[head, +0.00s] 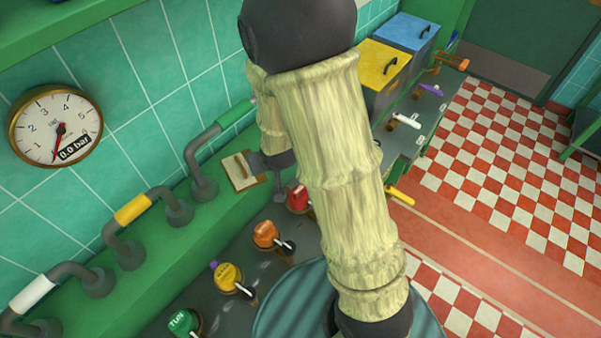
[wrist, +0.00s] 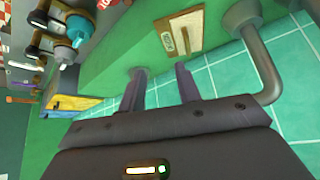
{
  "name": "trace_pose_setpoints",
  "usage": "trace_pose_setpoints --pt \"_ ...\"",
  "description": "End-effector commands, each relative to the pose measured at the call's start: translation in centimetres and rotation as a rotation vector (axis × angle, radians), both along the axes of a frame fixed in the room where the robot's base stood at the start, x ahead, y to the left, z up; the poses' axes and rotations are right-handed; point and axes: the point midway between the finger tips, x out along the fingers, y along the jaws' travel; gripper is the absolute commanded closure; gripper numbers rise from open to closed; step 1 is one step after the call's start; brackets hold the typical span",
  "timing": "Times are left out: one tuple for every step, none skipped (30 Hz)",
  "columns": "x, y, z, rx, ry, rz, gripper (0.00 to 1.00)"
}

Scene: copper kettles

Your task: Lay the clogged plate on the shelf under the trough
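My gripper (wrist: 160,82) is open in the wrist view, its two dark fingers apart with nothing held between them. In the head view my arm covers the middle, and part of the gripper (head: 272,166) shows beside a beige plate (head: 242,170) on the green ledge. In the wrist view this plate (wrist: 179,34) lies beyond the fingertips, apart from them, with a small label or handle on it. I cannot tell whether it is the clogged plate. I cannot make out the trough or a shelf under it.
Grey pipes (head: 203,185) with coloured sleeves rise from the ledge (head: 170,240) along the tiled wall. Red (head: 298,199), orange (head: 265,235) and yellow (head: 227,277) valves stand in front. Yellow (head: 382,66) and blue (head: 407,32) bins stand at the back. The checkered floor at right is clear.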

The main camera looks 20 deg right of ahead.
Motion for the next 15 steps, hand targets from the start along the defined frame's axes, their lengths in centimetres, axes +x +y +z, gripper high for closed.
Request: trace_pose_setpoints --pt "-1.1 -1.2 1.4 0.002 0.032 -0.024 0.67" --pt "-1.9 -1.8 2.0 0.000 0.058 -0.032 0.67" --pt "-3.0 -2.5 2.7 -0.001 0.092 -0.043 0.67" --pt "-3.8 -3.1 3.3 -0.003 0.119 -0.051 0.67" --pt "-4.7 -3.5 3.8 -0.004 0.143 -0.058 0.67" --pt "-6.0 -4.2 4.6 -0.005 0.177 -0.067 0.67" --pt "-6.9 -4.6 5.1 -0.006 0.203 -0.071 0.67" --pt "-7.9 -5.0 5.6 -0.008 0.227 -0.076 0.67" --pt "-9.1 -5.4 6.1 -0.009 0.256 -0.082 0.67" --pt "-9.9 -5.7 6.5 -0.011 0.277 -0.083 0.67" --pt "-10.6 -5.9 6.8 -0.012 0.294 -0.085 0.67" --pt "-11.4 -6.1 7.2 -0.013 0.314 -0.087 0.67" --pt "-11.8 -6.2 7.3 -0.013 0.327 -0.088 0.67" --pt "-12.2 -6.3 7.5 -0.014 0.336 -0.088 0.67" --pt "-12.5 -6.3 7.6 -0.014 0.345 -0.089 0.67"
